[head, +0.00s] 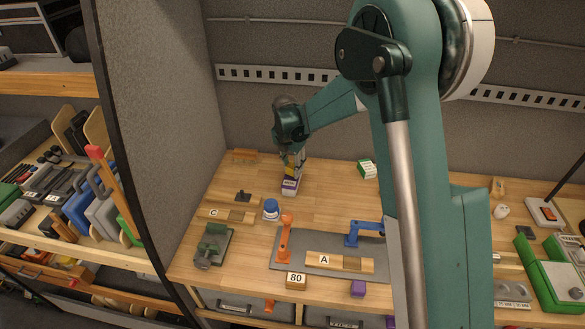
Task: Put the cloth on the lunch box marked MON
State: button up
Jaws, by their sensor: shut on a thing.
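I see no cloth and no lunch box marked MON in the head view. My gripper (292,172) is at the far left part of the wooden bench, pointing down. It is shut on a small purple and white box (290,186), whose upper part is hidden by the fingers. I cannot tell whether the box rests on the bench or is held just above it.
The bench (330,195) has free room around the gripper. A blue jar (271,209), a wooden block marked C (226,214) and an orange hook (286,238) stand nearer. A green and white box (367,169) stands right. A blue bracket (362,231) and block A (340,262) lie in front.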

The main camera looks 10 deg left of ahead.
aim_at(291, 169)
jog(key=shift+f, duration=0.35)
jog(key=o, duration=0.9)
jog(key=shift+r, duration=0.15)
jog(key=r, duration=0.4)
jog(key=s+r, duration=0.1)
jog(key=r, duration=0.7)
jog(key=shift+s+a, duration=0.3)
jog(key=shift+a, duration=0.05)
jog(key=shift+d, duration=0.1)
